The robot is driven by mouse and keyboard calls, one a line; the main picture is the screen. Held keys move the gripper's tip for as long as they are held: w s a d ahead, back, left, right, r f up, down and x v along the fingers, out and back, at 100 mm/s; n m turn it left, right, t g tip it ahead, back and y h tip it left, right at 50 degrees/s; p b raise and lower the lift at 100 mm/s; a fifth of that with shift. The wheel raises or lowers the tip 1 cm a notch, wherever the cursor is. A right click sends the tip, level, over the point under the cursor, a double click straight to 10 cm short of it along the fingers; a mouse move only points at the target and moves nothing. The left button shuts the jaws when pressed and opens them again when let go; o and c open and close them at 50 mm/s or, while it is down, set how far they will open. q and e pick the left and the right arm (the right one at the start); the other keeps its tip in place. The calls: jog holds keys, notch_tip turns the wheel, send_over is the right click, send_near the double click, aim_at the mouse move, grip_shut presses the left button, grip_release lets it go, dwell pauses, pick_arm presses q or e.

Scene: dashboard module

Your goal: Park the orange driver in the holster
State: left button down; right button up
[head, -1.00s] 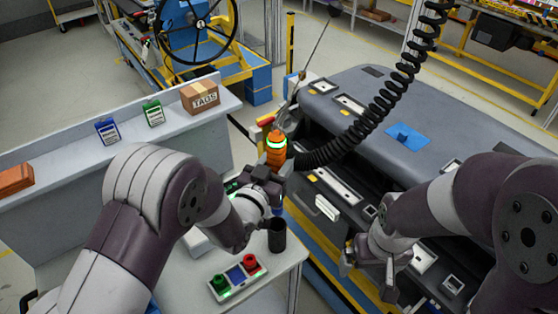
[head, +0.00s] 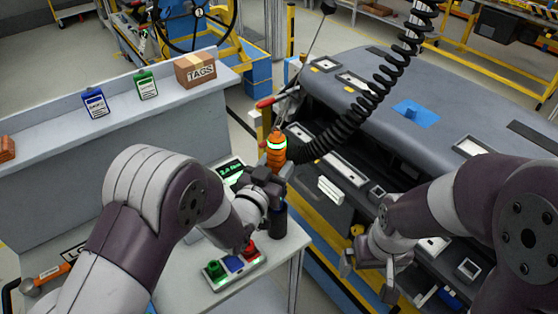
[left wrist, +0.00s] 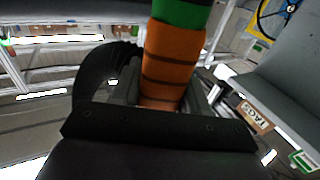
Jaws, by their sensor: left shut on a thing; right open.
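The orange driver (head: 276,155) stands upright with a glowing green-white ring near its top. My left gripper (head: 272,178) is shut on it. The driver's orange body with dark bands and green section also fills the middle of the left wrist view (left wrist: 172,65). The holster, a black cup (head: 279,222) at the bench's right edge, is directly below my left gripper in the head view. The cup's mouth and the driver's lower end are hidden, so I cannot tell whether the tip is inside. My right gripper (head: 368,280) is open and empty over the dashboard module.
A black coiled cable (head: 365,105) hangs down towards the driver. The dark dashboard module (head: 440,115) fills the right.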

pick_arm(q)
jog(key=shift+f+b, duration=3.25)
jog(key=shift+f, duration=0.55)
jog(key=shift+f+b, duration=0.1)
jog(key=shift+b, duration=0.2)
jog(key=shift+c, duration=2.4)
grip_release()
jog(key=shift+f, duration=0.1)
jog(key=b+v, duration=0.2)
jog(key=v, duration=1.1)
jog(key=a+f+n+g+y, duration=0.1)
jog(key=a+f+g+y, duration=0.1)
jog(key=a+g, duration=0.1)
jog(key=s+a+f+n+g+y+p, duration=0.1)
jog(key=a+f+g+y, duration=0.1)
jog(key=a+g+y, duration=0.1)
jog(key=s+a+f+n+g+y+p, duration=0.1)
jog(key=a+f+g+y, duration=0.1)
jog(key=a+g, duration=0.1)
jog(key=shift+s+a+f+n+g+y, duration=0.15)
jog(key=shift+a+n+g+y, duration=0.25)
jog(key=shift+a, duration=0.3)
jog(key=s+a+n+g, duration=0.1)
jog(key=s+a+g, duration=0.1)
jog(key=s+g, duration=0.3)
jog(key=s+p, duration=0.1)
jog(key=s, duration=0.2)
jog(key=shift+a+r+y, duration=0.25)
jog(key=shift+r+y, duration=0.05)
jog(key=shift+r, duration=0.05)
